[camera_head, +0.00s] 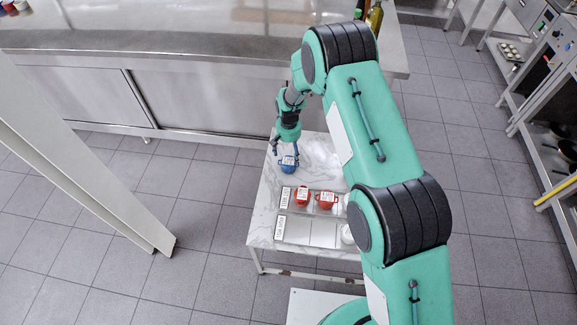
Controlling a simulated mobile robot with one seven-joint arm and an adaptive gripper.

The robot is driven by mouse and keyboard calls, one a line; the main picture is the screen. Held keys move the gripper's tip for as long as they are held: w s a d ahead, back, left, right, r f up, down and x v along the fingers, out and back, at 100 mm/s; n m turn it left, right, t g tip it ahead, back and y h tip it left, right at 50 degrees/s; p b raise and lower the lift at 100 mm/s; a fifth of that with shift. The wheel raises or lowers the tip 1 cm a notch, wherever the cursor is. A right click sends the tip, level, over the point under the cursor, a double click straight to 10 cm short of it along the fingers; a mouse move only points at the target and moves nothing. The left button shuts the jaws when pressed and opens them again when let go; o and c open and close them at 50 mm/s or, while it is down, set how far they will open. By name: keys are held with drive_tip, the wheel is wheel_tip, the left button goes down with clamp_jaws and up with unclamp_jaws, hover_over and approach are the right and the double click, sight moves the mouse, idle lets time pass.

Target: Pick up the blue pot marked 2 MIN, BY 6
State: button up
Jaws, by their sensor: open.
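A small blue pot (288,165) with a white label stands on the far left part of a white marble-topped table (262,215). The label's writing is too small to read. My gripper (286,152) is open and points down at the blue pot, with its fingers around or just above it. I cannot tell whether the fingers touch the pot.
Two red pots (302,197) (326,200) with labels stand on a labelled grey tray nearer to me. A second labelled tray (310,232) lies in front, with a white pot (347,234) at its right, partly hidden by my arm. A steel counter (200,40) stands behind the table.

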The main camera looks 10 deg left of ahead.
sight(288, 160)
drive_tip(key=shift+f, duration=2)
drive_tip(key=shift+f, duration=0.1)
drive_tip(key=shift+f+b, duration=0.9)
drive_tip(key=shift+f, duration=1.65)
drive_tip(key=c, duration=1.5)
drive_tip(key=shift+a+r, duration=0.1)
drive_tip(key=shift+r, duration=0.1)
wheel_tip(288, 160, up, 10)
drive_tip(key=shift+f+p, duration=0.1)
drive_tip(key=shift+p, duration=0.85)
drive_tip(key=shift+c, duration=0.2)
